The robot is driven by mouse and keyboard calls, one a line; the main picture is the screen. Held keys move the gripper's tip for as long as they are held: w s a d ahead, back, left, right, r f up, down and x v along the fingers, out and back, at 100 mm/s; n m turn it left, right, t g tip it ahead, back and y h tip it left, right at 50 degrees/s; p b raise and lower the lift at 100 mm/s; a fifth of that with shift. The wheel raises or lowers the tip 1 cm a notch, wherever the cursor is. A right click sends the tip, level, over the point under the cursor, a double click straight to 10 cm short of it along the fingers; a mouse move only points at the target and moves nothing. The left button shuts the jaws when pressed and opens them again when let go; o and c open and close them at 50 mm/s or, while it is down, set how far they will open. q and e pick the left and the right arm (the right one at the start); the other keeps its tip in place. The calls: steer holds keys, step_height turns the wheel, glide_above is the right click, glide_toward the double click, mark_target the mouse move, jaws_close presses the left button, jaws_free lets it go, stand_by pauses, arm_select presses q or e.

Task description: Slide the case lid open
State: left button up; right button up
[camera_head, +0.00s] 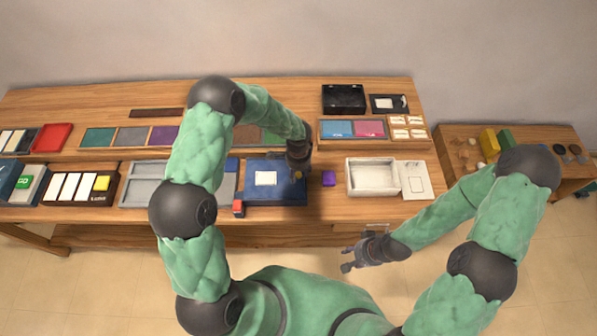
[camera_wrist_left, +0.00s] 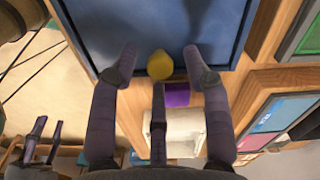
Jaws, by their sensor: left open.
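A flat blue case (camera_head: 262,197) with a white label (camera_head: 266,178) lies near the table's front edge; its surface fills the top of the left wrist view (camera_wrist_left: 160,22). A small yellow knob (camera_wrist_left: 160,65) is at the edge of this blue surface. My left gripper (camera_head: 297,174) is over the right end of the case. In the left wrist view its open fingers (camera_wrist_left: 160,55) are on either side of the knob, with gaps between. I cannot tell how the lid meets the case. My right gripper (camera_head: 347,261) is open and empty, in front of the table.
A purple block (camera_head: 328,178) lies just right of the case, then a white open box (camera_head: 371,179). A red-topped block (camera_head: 238,208) is at the case's front left. Trays with coloured panels (camera_head: 353,129) stand behind. A side table (camera_head: 565,175) is at the right.

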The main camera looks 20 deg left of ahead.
mark_target(247, 178)
arm_select(q)
steer(key=shift+f, duration=0.1)
jaws_close()
steer(key=s+a, duration=0.1)
steer(key=a, duration=0.5)
steer(key=s+a, duration=0.2)
steer(key=a, duration=0.4)
steer(key=s+a, duration=0.2)
steer(key=a, duration=0.4)
steer(key=shift+s+a, duration=0.1)
steer(key=shift+a, duration=0.05)
jaws_free()
step_height(247, 178, up, 12)
stand_by(0.7)
